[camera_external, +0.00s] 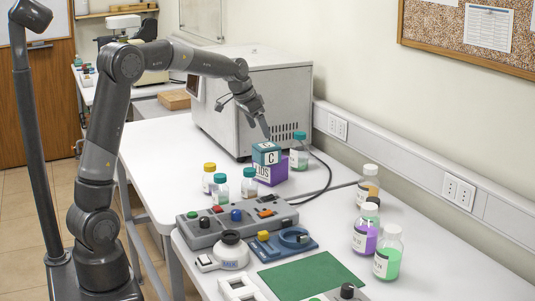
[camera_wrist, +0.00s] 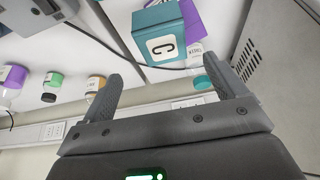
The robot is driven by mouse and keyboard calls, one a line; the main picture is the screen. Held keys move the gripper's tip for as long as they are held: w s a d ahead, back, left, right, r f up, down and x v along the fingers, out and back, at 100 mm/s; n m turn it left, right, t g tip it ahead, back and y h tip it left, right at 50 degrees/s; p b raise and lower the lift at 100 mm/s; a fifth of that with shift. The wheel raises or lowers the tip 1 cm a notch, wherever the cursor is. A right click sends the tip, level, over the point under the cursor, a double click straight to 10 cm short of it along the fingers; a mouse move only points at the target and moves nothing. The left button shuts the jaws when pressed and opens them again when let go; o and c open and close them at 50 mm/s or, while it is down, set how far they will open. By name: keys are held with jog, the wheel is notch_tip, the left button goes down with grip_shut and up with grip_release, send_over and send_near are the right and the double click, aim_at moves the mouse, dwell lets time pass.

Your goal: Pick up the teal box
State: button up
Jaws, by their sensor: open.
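The teal box (camera_external: 266,153) is a small cube with a white "C" label. It sits on top of a purple box (camera_external: 271,174) on the white table, in front of the large grey machine. In the wrist view, the teal box (camera_wrist: 158,18) shows beyond my fingertips, with the purple box (camera_wrist: 193,20) partly hidden behind it. My gripper (camera_external: 265,131) is just above the teal box in the outside view. In the wrist view, my gripper (camera_wrist: 182,64) is open and its fingers are apart with nothing between them.
A teal-capped bottle (camera_external: 298,152) stands close to the right of the boxes. Several small bottles (camera_external: 220,187) stand to the left. The grey machine (camera_external: 270,105) stands behind. A black cable (camera_external: 328,180) curves on the table to the right.

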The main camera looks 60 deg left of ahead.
aim_at(266, 145)
jog(key=x, duration=1.1)
jog(key=shift+s+a, duration=0.1)
jog(key=shift+a, duration=0.15)
jog(key=shift+c, duration=0.2)
jog(key=c, duration=1.2)
jog(key=shift+o, duration=0.2)
